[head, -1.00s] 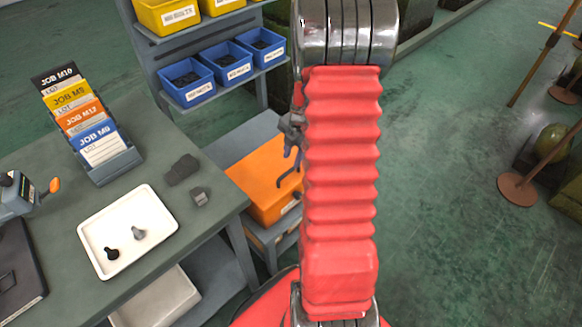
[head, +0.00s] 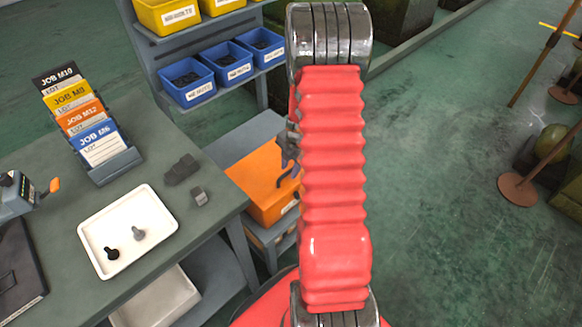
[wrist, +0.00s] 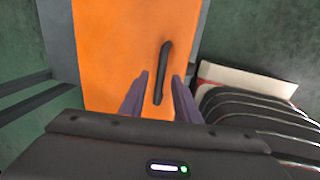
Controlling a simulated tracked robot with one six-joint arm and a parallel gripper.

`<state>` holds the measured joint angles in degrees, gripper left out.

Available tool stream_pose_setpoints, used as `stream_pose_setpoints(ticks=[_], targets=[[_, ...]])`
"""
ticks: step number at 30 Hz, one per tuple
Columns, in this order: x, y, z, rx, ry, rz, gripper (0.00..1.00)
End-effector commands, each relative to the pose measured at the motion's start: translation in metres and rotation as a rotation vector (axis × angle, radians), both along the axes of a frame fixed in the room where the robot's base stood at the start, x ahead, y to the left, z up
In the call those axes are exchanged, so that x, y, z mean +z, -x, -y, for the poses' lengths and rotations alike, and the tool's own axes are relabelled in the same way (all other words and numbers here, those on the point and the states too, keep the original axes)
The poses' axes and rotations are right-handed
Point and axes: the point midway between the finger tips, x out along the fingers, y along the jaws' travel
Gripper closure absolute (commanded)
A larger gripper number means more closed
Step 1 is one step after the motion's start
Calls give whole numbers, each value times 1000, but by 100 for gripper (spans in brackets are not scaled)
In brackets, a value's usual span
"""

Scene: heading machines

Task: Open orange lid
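I cannot tell the height gap between the fingertips and the lid. In the head view my red arm partly hides my gripper (head: 287,160) and the lid's right side.
The table (head: 60,230) stands left of the lid with a white tray (head: 128,232) holding two bolts, a job card holder (head: 110,165) and small dark blocks. A rack with blue bins (head: 190,82) stands behind.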

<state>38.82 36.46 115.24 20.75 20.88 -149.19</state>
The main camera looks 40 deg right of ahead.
Motion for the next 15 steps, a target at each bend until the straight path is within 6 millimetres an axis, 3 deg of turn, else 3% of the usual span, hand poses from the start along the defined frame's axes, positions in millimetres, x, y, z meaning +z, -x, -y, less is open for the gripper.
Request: stream_pose_setpoints(ticks=[12, 15], targets=[[0, 0, 0, 0, 0, 0, 99], [0, 0, 0, 0, 0, 0, 100]])
